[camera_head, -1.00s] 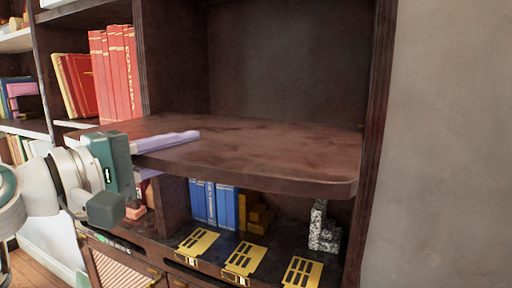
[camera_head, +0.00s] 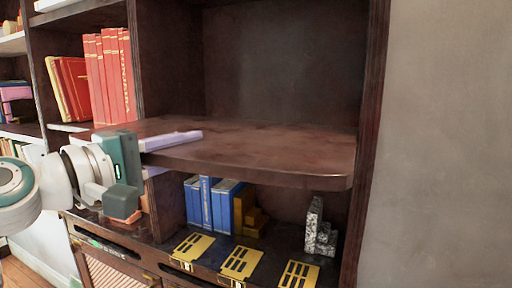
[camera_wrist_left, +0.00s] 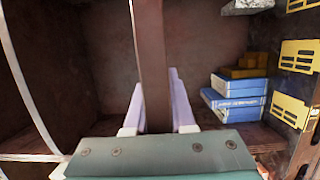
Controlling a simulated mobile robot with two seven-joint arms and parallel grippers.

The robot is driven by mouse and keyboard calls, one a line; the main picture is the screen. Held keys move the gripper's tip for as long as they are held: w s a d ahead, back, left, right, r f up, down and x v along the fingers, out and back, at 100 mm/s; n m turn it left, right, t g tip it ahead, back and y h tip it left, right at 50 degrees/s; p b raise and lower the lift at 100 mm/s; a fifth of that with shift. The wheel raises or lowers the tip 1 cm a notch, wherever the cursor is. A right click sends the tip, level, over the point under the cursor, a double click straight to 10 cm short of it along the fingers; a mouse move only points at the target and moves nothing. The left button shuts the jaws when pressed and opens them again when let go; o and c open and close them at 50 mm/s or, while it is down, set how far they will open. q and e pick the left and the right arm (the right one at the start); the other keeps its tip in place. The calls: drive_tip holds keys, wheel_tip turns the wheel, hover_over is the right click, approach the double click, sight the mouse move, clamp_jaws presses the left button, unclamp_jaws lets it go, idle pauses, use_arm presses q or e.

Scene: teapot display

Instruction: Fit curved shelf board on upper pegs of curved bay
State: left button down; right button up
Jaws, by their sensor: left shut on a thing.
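The curved shelf board (camera_head: 260,150) is dark brown with a rounded front right corner. It lies about level inside the curved bay (camera_head: 285,65), its right end close to the right side post. My left gripper (camera_head: 172,152) is shut on the board's front left edge, one lilac finger above and one below. In the left wrist view the board (camera_wrist_left: 152,50) shows edge-on between the two fingers (camera_wrist_left: 157,112). The board hides the pegs, so I cannot tell whether it touches them. My right gripper is not in view.
Below the board stand blue books (camera_head: 212,203), yellow-brown stepped blocks (camera_head: 250,215) and a speckled stepped block (camera_head: 319,232). Yellow slotted plates (camera_head: 241,262) lie along the lower ledge. Red books (camera_head: 112,75) fill the bay to the left. The space above the board is clear.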

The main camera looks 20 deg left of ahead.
sight(235, 124)
use_arm(q)
drive_tip(key=shift+w+d+r+b, duration=0.1)
drive_tip(key=shift+w+b, duration=0.2)
drive_tip(key=shift+w, duration=0.55)
drive_tip(key=shift+w+d+r+b, duration=0.1)
drive_tip(key=shift+w+b, duration=0.2)
drive_tip(key=shift+w, duration=0.5)
drive_tip(key=shift+w+b, duration=0.45)
drive_tip(key=shift+w, duration=0.5)
drive_tip(key=shift+w+d+b, duration=0.15)
drive_tip(key=shift+w+b, duration=1.25)
drive_tip(key=shift+w, duration=0.55)
drive_tip(key=shift+a+b+x, duration=0.2)
drive_tip(key=shift+b+x, duration=0.6)
drive_tip(key=shift+a+b+x, duration=0.15)
drive_tip(key=shift+b+x, duration=0.6)
drive_tip(key=shift+b, duration=0.05)
drive_tip(key=shift+w+b, duration=1.85)
drive_tip(key=shift+b, duration=0.7)
